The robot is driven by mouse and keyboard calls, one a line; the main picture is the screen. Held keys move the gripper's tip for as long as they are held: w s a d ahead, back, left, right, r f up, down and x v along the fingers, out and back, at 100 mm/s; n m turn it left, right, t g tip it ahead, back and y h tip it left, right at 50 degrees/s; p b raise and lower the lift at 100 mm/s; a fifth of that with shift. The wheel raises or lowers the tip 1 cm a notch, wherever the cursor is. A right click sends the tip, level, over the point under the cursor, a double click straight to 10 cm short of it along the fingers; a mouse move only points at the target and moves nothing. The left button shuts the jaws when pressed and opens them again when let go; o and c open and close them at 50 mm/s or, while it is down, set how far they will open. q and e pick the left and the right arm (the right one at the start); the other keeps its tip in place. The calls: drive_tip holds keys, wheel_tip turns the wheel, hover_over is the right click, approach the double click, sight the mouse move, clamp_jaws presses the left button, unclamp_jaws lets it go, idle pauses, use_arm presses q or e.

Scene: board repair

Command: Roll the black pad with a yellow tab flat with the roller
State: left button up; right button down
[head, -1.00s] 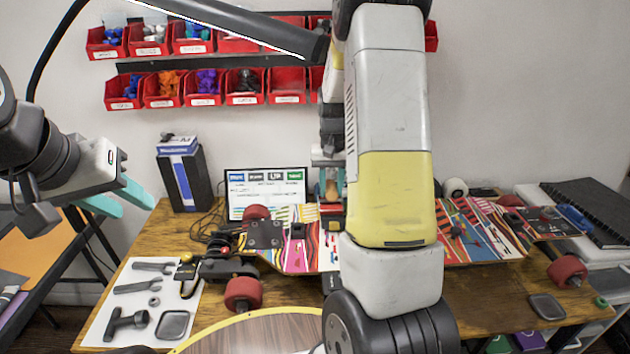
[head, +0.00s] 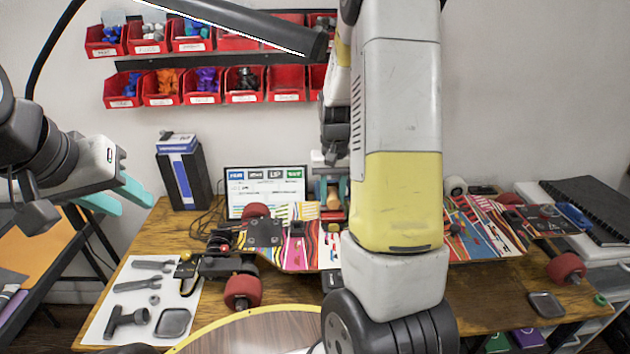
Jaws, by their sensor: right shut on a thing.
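The skateboard deck (head: 478,228) with colourful stripes lies across the table, its middle hidden behind my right arm. My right gripper (head: 332,192) points down over the deck's far edge, left of my arm. A small black patch (head: 297,229) lies on the deck's left part. My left gripper (head: 120,200) is open and empty, left of the table.
A white sheet with wrenches and grey tools (head: 128,287) lies at the table's left. A monitor (head: 265,188) and a black-and-blue box (head: 185,176) stand behind. Red bins (head: 204,86) hang on the wall.

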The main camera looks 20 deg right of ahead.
drive_tip(key=shift+s+a, duration=0.15)
drive_tip(key=shift+s, duration=0.45)
drive_tip(key=shift+w+d, duration=0.2)
drive_tip(key=shift+w, duration=0.5)
drive_tip(key=shift+w+d, duration=0.2)
drive_tip(key=shift+w, duration=0.5)
drive_tip(key=shift+w+d, duration=0.15)
drive_tip(key=shift+w, duration=0.55)
drive_tip(key=shift+w+d, duration=0.1)
drive_tip(key=shift+w, duration=0.55)
wheel_tip(320, 180, up, 7)
drive_tip(key=shift+s+f, duration=0.1)
